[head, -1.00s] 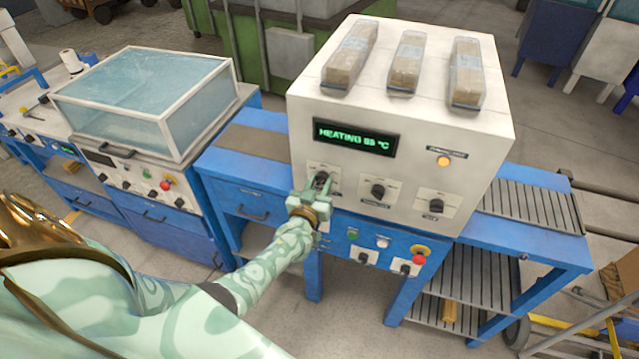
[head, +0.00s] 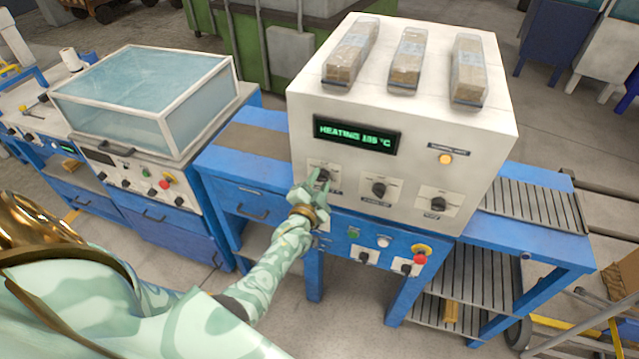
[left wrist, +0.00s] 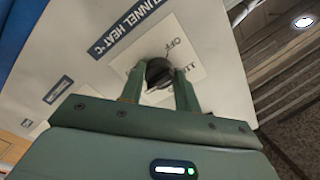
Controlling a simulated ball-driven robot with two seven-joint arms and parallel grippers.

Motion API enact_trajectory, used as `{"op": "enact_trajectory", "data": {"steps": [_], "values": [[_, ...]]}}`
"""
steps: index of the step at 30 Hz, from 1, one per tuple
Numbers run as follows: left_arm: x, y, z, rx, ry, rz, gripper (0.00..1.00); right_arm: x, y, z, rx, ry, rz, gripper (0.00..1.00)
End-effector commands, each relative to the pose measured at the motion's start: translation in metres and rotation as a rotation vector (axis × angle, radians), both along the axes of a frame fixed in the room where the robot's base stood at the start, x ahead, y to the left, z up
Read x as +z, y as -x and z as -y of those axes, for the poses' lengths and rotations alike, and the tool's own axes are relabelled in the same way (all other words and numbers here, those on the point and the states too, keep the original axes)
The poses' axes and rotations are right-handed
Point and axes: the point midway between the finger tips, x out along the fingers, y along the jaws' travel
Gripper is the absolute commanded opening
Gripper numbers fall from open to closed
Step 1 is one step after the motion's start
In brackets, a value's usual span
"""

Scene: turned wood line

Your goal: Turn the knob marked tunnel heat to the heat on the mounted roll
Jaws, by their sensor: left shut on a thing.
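The knob marked tunnel heat shows in the left wrist view (left wrist: 158,75) as a black knob on a white dial plate, beside a dark label reading TUNNEL HEAT °C. OFF is legible on the plate. My left gripper (left wrist: 158,86) is shut on this knob, one finger on each side. In the head view the same gripper (head: 318,184) is at the leftmost knob of the white tunnel's front and partly covers it. The green display (head: 356,134) reads HEATING and a figure that looks like 115 °C. A white roll (head: 71,59) stands far left; any heat marking is unreadable.
Two other black knobs, the middle one (head: 379,189) and the right one (head: 438,204), sit close to the right. Below is a blue panel with a red stop button (head: 419,259). Wrapped packs (head: 406,60) lie on top. A slatted conveyor (head: 525,213) extends right.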

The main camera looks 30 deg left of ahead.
Motion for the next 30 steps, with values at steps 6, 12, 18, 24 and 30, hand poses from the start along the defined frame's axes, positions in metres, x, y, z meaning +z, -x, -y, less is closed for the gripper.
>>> {"op": "enact_trajectory", "data": {"steps": [6, 12, 18, 24, 30], "values": [[-0.004, 0.002, 0.001, 0.000, -0.194, -0.053, 0.09, -0.009, 0.001, 0.000, 0.000, -0.001, -0.001, 0.52], [-0.004, 0.001, 0.001, -0.001, -0.351, -0.090, 0.09, -0.016, 0.001, -0.001, -0.001, -0.001, -0.003, 0.52], [-0.003, 0.001, 0.000, -0.002, -0.468, -0.118, 0.09, -0.021, 0.002, -0.001, -0.001, -0.001, -0.004, 0.52], [-0.002, 0.001, 0.000, -0.002, -0.537, -0.136, 0.09, -0.024, 0.002, -0.001, -0.001, -0.001, -0.004, 0.52], [-0.002, 0.001, 0.000, -0.002, -0.567, -0.142, 0.09, -0.025, 0.002, -0.001, -0.001, -0.001, -0.004, 0.52]]}}
